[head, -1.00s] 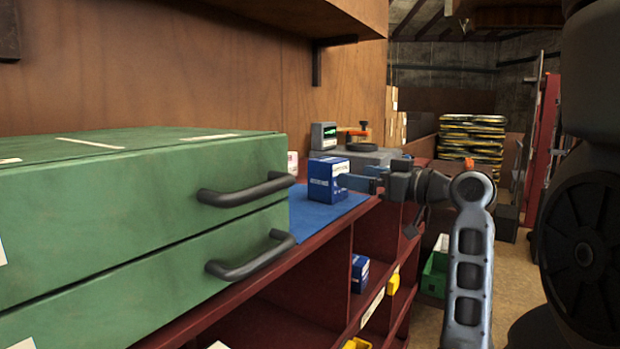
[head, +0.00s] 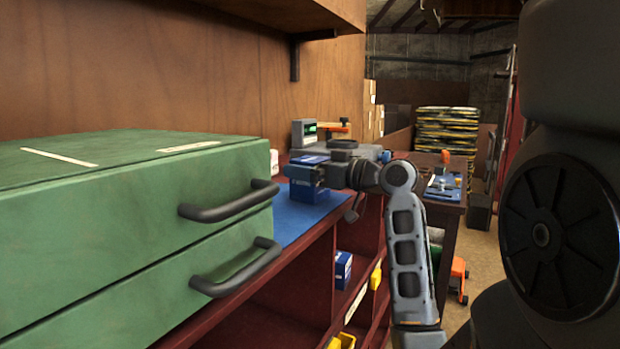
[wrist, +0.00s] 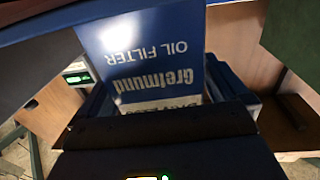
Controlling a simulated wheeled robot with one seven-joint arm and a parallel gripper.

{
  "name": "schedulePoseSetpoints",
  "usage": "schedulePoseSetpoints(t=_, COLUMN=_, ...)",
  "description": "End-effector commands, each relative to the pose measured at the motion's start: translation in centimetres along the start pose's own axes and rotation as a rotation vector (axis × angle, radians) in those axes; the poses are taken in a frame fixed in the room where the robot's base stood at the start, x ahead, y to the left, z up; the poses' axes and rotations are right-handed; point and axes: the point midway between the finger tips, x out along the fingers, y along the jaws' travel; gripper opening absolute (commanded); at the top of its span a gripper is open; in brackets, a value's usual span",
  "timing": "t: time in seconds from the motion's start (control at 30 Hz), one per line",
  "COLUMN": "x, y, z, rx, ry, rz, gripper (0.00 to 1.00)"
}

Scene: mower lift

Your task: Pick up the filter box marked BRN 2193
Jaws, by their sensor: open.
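A blue and white filter box (head: 309,190) stands on the blue mat (head: 290,222) on top of the red shelf unit. In the wrist view the box (wrist: 150,50) fills the middle, with "Grefmund OIL FILTER" upside down; the line below it is mostly hidden, so I cannot read its number. My gripper (head: 318,174) is open at the box in the head view, its fingers covering part of the front. In the wrist view dark finger parts lie on both sides of the box. I cannot tell whether they touch it.
A green drawer cabinet (head: 120,215) with dark handles stands close on the left. Another blue box (head: 343,268) sits in a shelf compartment below. A device with a green display (head: 304,133) stands behind the mat. A brown wall rises behind.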

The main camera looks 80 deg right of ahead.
Motion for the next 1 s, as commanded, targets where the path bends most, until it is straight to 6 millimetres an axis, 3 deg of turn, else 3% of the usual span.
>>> schedulePoseSetpoints(t=0.1, x=-0.02, y=-0.01, z=0.02, rx=0.000, ry=0.000, rz=0.000, gripper=1.00)
schedulePoseSetpoints(t=0.8, x=-0.07, y=-0.03, z=-0.05, rx=0.000, ry=0.001, rz=0.000, gripper=0.34)
schedulePoseSetpoints(t=1.0, x=-0.06, y=-0.03, z=-0.07, rx=-0.001, ry=0.001, rz=0.000, gripper=0.34)
